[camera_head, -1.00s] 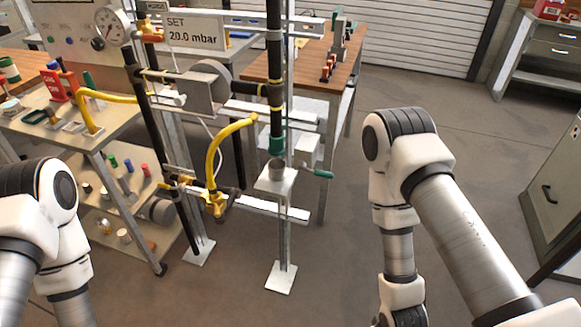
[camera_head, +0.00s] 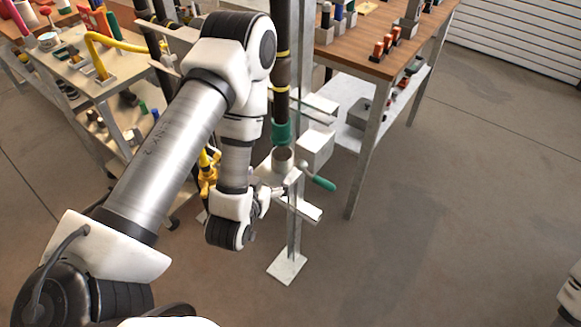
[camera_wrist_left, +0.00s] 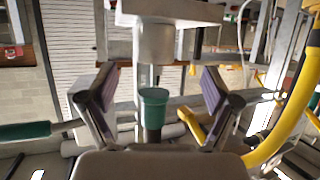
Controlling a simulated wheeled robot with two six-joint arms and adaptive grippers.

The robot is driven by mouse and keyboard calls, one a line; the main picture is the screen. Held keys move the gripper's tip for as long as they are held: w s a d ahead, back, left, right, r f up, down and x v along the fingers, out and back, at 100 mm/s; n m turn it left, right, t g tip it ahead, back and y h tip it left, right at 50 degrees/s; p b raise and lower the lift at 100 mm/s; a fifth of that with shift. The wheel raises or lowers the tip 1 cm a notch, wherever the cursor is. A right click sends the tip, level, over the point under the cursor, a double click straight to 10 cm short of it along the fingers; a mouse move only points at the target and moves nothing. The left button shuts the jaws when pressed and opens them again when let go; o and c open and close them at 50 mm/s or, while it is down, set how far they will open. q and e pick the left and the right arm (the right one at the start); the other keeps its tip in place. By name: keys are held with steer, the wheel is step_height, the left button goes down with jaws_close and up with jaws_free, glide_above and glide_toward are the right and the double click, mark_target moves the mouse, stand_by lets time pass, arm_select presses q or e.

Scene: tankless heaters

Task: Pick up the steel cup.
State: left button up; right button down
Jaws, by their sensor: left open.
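The steel cup (camera_head: 282,158) stands on a small platform on the upright stand, just below the green end of a dark pipe. In the left wrist view, which looks upside down, the cup (camera_wrist_left: 157,43) hangs from the platform at the top middle. My left gripper (camera_head: 272,189) is close to the platform, near the cup, and partly hidden by my own wrist. In the left wrist view my left gripper (camera_wrist_left: 160,82) is open and empty, its fingers on either side of the picture's middle. The cup lies beyond the fingertips. My right gripper is out of view.
The green pipe end (camera_head: 281,132) is close above the cup. A green-handled lever (camera_head: 318,178) sticks out beside the platform. A yellow hose (camera_wrist_left: 290,110) and valve are near the gripper. A wooden-topped table (camera_head: 360,55) stands behind.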

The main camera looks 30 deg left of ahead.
mark_target(285, 150)
arm_select(q)
steer(key=shift+w+d+f+b, duration=0.1)
steer(key=shift+w+f+b, duration=0.45)
steer(key=shift+w+b, duration=0.3)
steer(key=w, duration=0.1)
steer(key=w+p, duration=0.1)
steer(key=shift+w+r, duration=0.35)
steer(key=shift+r, duration=0.05)
steer(key=shift+w+a, duration=0.3)
steer(key=shift+a, duration=0.1)
steer(key=w, duration=0.4)
steer(key=shift+a+f+p, duration=0.1)
steer(key=shift+a+p, duration=0.3)
steer(key=shift+w+a+f, duration=0.1)
steer(key=shift+w+f, duration=0.05)
steer(key=shift+w, duration=0.05)
steer(key=c, duration=1.4)
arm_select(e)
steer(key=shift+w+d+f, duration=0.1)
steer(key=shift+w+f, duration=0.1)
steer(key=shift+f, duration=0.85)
